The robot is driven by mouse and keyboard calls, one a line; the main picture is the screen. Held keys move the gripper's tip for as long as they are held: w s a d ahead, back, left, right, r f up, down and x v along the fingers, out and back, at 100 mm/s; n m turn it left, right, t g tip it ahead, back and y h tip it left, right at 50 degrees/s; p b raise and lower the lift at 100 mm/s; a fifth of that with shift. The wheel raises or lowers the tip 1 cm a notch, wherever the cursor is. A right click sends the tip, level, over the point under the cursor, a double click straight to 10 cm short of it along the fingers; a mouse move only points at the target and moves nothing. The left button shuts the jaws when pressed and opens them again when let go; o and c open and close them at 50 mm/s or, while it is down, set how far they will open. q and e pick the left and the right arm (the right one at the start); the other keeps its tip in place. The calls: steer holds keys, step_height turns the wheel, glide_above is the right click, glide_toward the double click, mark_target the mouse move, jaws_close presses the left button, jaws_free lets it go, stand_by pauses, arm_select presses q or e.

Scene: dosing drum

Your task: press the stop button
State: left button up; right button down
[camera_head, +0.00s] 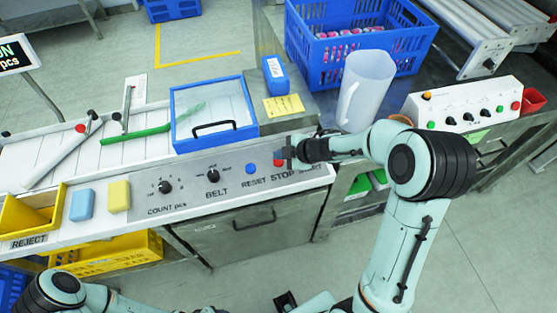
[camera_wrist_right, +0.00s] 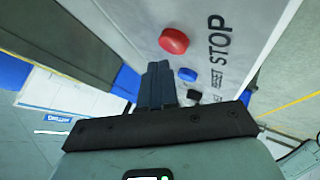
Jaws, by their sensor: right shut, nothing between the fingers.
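The red stop button (camera_head: 279,162) is on the grey front panel, above the word STOP, in the head view. In the right wrist view it is a round red cap (camera_wrist_right: 174,41) beside the printed STOP. My right gripper (camera_head: 290,158) is shut and empty, right beside the button and partly over it in the head view. Its fingertips (camera_wrist_right: 157,72) show below the red cap in the wrist view, with a visible gap in the picture; I cannot tell the depth. My left arm shows at the lower left, and dark parts at the bottom edge may be its gripper, jaw state unclear.
A blue reset button (camera_head: 250,169) sits left of the stop button, with the black BELT knob (camera_head: 213,176) further left. A clear-lidded blue frame (camera_head: 214,112), a translucent cylinder (camera_head: 366,90) and a white control box (camera_head: 463,112) stand behind or to the right.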

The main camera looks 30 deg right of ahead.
steer(key=shift+f, duration=0.1)
stand_by(0.7)
arm_select(q)
steer(key=shift+s+f, duration=0.1)
steer(key=shift+f, duration=0.1)
arm_select(e)
steer(key=shift+f, duration=0.35)
arm_select(q)
steer(key=shift+s+f+b, duration=0.2)
steer(key=shift+f+b, duration=0.1)
steer(key=shift+b, duration=0.15)
arm_select(e)
steer(key=shift+f, duration=0.5)
arm_select(q)
steer(key=shift+r, duration=0.1)
arm_select(e)
steer(key=shift+r, duration=0.1)
arm_select(q)
steer(key=shift+w+r+p, duration=0.7)
steer(key=shift+r+p, duration=0.15)
steer(key=shift+r, duration=0.05)
arm_select(e)
steer(key=shift+r, duration=0.8)
